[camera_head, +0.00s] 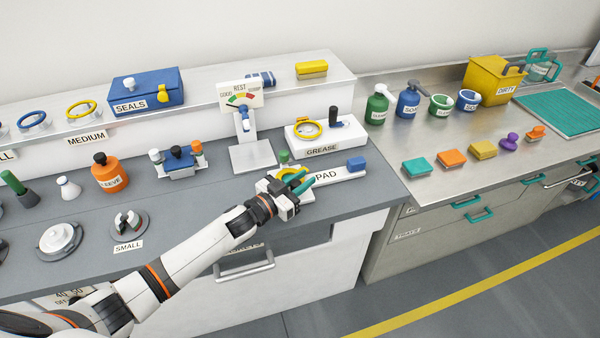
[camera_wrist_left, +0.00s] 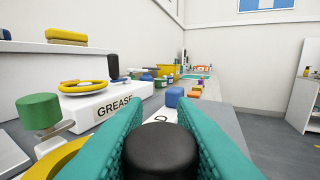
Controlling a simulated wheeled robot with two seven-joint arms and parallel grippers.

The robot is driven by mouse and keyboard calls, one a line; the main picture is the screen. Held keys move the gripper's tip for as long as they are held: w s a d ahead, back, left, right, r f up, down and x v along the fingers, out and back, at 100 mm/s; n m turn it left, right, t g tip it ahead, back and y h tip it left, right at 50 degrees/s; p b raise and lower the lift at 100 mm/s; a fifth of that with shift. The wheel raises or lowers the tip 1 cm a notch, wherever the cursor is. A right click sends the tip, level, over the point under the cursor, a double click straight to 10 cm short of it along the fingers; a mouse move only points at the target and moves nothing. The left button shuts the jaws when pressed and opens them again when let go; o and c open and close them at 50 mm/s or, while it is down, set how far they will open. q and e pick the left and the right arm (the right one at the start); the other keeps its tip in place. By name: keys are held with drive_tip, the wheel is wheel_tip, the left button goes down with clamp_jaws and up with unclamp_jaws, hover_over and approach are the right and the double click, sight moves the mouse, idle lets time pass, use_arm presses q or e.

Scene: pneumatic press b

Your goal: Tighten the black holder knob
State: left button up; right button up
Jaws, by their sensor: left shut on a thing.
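The black holder knob (camera_wrist_left: 160,150) sits between the two teal fingers of my left gripper (camera_wrist_left: 157,128) in the left wrist view. The fingers are shut on its sides. In the head view my left gripper (camera_head: 299,181) is at the left end of the white PAD block (camera_head: 337,173); the knob is hidden there by the gripper. A green knob (camera_wrist_left: 39,111) stands left of the fingers in the wrist view, and it also shows in the head view (camera_head: 284,156). Part of a yellow ring (camera_wrist_left: 57,160) lies just left of the fingers. My right gripper is not in view.
A white GREASE block (camera_head: 327,139) with a yellow ring stands behind the gripper. A gauge stand (camera_head: 252,154) is to its left, and a blue block (camera_head: 356,164) sits on the PAD block's right end. The grey bench's front edge is close to my arm.

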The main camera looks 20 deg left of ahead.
use_arm(q)
drive_tip(key=m+g+h, duration=0.1)
drive_tip(key=m+h, duration=0.1)
drive_tip(key=shift+g+h, duration=0.3)
drive_tip(key=shift+g, duration=0.1)
drive_tip(key=shift+s+d+m+g+h+b, duration=0.1)
drive_tip(key=shift+d+m+g+h+b, duration=0.1)
drive_tip(key=shift+m+g+h+b, duration=0.65)
drive_tip(key=m+g+h+b, duration=0.1)
drive_tip(key=g, duration=0.1)
drive_tip(key=m+g+h+b, duration=0.1)
drive_tip(key=m+g, duration=0.1)
drive_tip(key=shift+s+d+f+h, duration=0.1)
drive_tip(key=shift+s+d+h, duration=0.1)
drive_tip(key=shift+h, duration=0.15)
drive_tip(key=shift+s+d+m+g+h+b, duration=0.15)
drive_tip(key=shift+m+g+h+b, duration=0.25)
drive_tip(key=shift+m+g+b, duration=0.4)
drive_tip(key=shift+s+g, duration=0.1)
drive_tip(key=shift+g, duration=0.25)
drive_tip(key=shift+r, duration=0.2)
drive_tip(key=o, duration=1)
